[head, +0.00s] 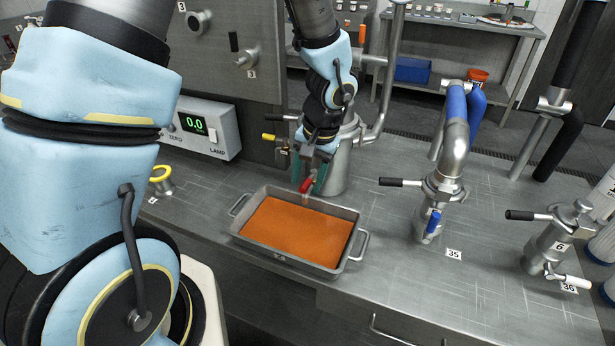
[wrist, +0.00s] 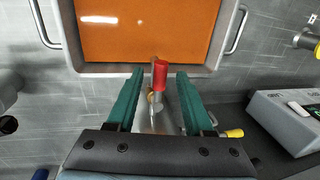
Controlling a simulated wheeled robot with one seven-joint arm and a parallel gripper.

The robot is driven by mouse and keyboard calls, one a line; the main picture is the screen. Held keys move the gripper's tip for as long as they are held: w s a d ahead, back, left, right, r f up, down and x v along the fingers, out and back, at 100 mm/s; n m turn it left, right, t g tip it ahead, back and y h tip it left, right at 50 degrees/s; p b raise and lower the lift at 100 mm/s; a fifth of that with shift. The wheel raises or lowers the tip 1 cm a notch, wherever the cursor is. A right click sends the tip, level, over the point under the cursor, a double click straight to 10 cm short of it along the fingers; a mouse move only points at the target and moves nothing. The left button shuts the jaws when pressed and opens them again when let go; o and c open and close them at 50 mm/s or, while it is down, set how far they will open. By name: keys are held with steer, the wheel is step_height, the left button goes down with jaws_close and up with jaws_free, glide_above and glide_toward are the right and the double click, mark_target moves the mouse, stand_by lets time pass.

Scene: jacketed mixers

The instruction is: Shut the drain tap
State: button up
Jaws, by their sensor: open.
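The drain tap has a red handle (head: 307,184) and sits low at the front of a steel mixer vessel (head: 345,155). A steel tray (head: 285,259) stands below it, holding a level orange fill (head: 300,233). My gripper (head: 309,187) points down at the tap with its teal fingers apart. In the wrist view, the red handle (wrist: 160,74) lies between the fingertips (wrist: 159,75), pointing toward the tray, with gaps on both sides. Much of the tap body is hidden in the head view by my fingers. I cannot tell whether any liquid is flowing.
A yellow-handled valve (head: 270,137) and a display box (head: 205,128) showing 0.0 are left of the vessel. Steel fittings with black levers (head: 445,190) stand on the right of the bench. A yellow ring fitting (head: 161,174) is at left. Bare bench lies right of the tray.

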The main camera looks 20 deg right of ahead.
jaws_close()
stand_by(1.4)
